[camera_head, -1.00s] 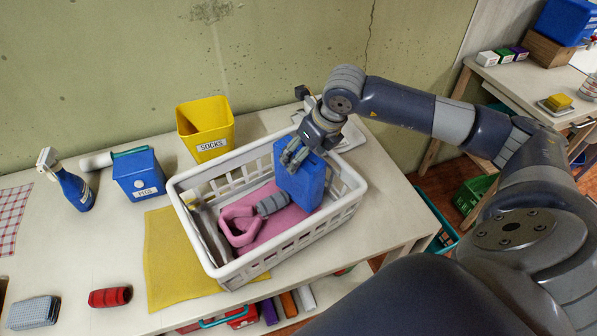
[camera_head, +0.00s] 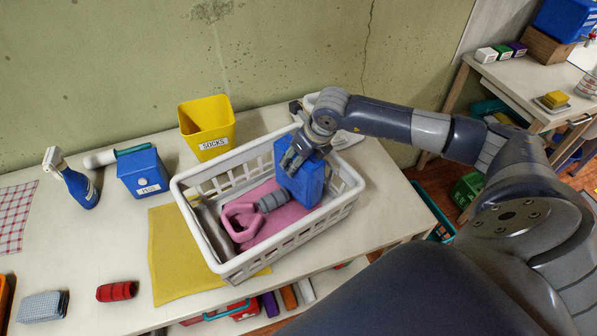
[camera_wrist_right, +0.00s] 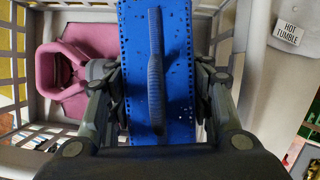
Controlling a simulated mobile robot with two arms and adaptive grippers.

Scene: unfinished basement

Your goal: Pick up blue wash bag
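The blue wash bag (camera_head: 303,182) stands upright in the right end of the white laundry basket (camera_head: 235,265). In the right wrist view the bag (camera_wrist_right: 178,30) has a blue strap along its middle and fills most of the space between my fingers. My right gripper (camera_head: 292,160) points down at the bag's top from above. In the wrist view its fingers (camera_wrist_right: 160,88) are spread wide, one on each side of the bag, very close to its sides. Whether they press on it is not clear. My left gripper is not in view.
A pink loop-shaped thing with a grey handle (camera_head: 240,222) lies left of the bag on pink cloth. A yellow socks bin (camera_head: 207,125) stands behind the basket; a blue box (camera_head: 143,172) and spray bottle (camera_head: 76,184) stand left. The basket rim surrounds the bag.

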